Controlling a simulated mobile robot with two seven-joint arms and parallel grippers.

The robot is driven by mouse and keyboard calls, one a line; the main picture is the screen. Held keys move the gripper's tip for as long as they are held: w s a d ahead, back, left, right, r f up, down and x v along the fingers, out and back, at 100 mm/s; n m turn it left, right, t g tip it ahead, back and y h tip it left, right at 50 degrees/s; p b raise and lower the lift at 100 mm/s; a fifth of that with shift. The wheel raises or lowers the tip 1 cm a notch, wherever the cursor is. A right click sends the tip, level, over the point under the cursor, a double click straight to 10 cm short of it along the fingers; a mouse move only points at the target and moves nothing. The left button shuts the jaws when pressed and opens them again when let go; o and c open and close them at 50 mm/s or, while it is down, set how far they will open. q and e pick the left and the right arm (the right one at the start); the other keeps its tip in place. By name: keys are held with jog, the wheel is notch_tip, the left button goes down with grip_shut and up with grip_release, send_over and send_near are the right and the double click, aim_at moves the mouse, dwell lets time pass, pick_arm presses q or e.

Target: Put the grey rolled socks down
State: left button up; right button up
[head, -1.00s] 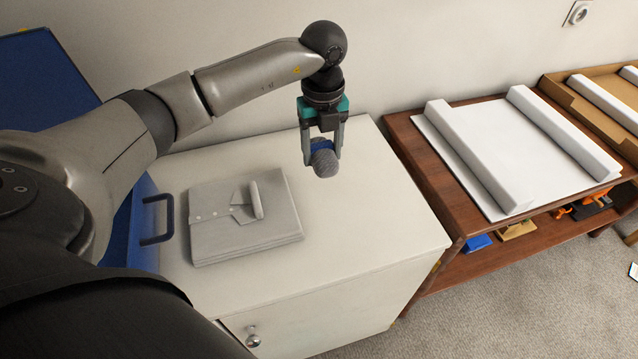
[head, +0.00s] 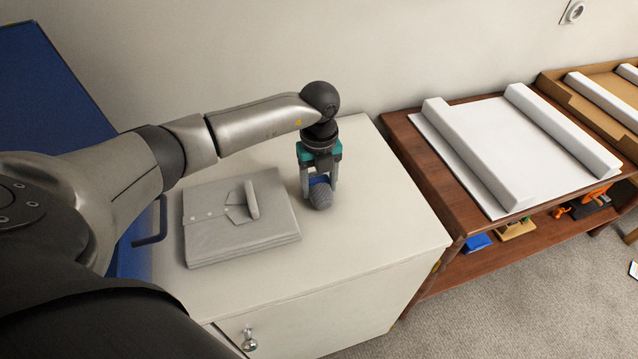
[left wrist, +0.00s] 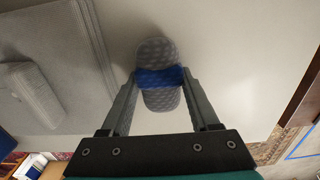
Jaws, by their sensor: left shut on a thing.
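The grey rolled socks (head: 321,196), with a blue band around the middle, are between the fingers of my left gripper (head: 320,188). The gripper is shut on them and points down over the white cabinet top (head: 375,220). The socks are at or just above the surface; I cannot tell if they touch it. In the left wrist view the socks (left wrist: 158,97) sit between both fingers, with a shadow beside them on the white top. My right gripper is not in view.
A folded grey shirt (head: 215,235) lies on the cabinet top, left of the socks. A blue case (head: 50,90) stands at the far left. A wooden shelf unit (head: 440,250) with a white padded mat (head: 480,150) stands right. The cabinet top right of the socks is clear.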

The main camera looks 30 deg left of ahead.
aim_at(318, 184)
pick_arm(q)
jog(key=shift+f, duration=0.15)
jog(key=o, duration=1.4)
jog(key=shift+r, duration=0.5)
notch_tip(318, 184, up, 11)
jog(key=shift+r+p, duration=0.2)
jog(key=shift+p, duration=0.85)
jog(key=shift+s+f, duration=0.1)
